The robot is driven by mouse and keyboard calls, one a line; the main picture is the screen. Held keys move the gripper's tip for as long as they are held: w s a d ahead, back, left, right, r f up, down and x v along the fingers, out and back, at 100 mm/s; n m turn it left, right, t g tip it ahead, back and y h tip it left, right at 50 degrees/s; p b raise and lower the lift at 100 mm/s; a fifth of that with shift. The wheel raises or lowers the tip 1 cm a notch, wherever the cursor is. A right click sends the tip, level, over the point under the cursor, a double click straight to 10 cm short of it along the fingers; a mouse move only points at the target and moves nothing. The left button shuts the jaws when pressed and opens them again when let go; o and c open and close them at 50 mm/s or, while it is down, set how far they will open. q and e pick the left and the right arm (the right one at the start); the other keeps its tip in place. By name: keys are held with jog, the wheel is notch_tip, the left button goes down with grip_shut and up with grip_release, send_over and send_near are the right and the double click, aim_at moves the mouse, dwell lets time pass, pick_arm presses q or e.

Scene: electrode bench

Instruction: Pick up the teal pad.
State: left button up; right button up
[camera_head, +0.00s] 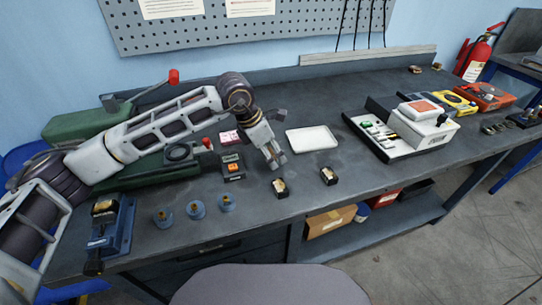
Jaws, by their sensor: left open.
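I cannot make out a teal pad in the head view; it may be hidden or too small to tell. My left gripper (275,161) comes in from the left and points down over the middle of the bench, left of the white tray (312,139). It is open, and I see nothing between its fingers. My right gripper is not in view.
A dark orange-marked box (233,167) and several blue round pieces (196,209) lie left of the gripper. A white instrument (423,124) stands to the right. Bench between tray and instrument is clear.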

aim_at(271, 151)
pick_arm(q)
jog(key=shift+c, duration=0.3)
jog(key=c, duration=0.9)
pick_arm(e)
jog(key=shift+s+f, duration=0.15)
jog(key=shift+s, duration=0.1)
pick_arm(q)
jog(key=shift+r, duration=0.15)
jog(key=shift+c, duration=0.2)
jog(key=shift+r, duration=0.5)
notch_tip(271, 151, up, 8)
jog(key=shift+f+p, duration=0.1)
jog(key=shift+p, duration=0.2)
jog(key=shift+r, duration=0.5)
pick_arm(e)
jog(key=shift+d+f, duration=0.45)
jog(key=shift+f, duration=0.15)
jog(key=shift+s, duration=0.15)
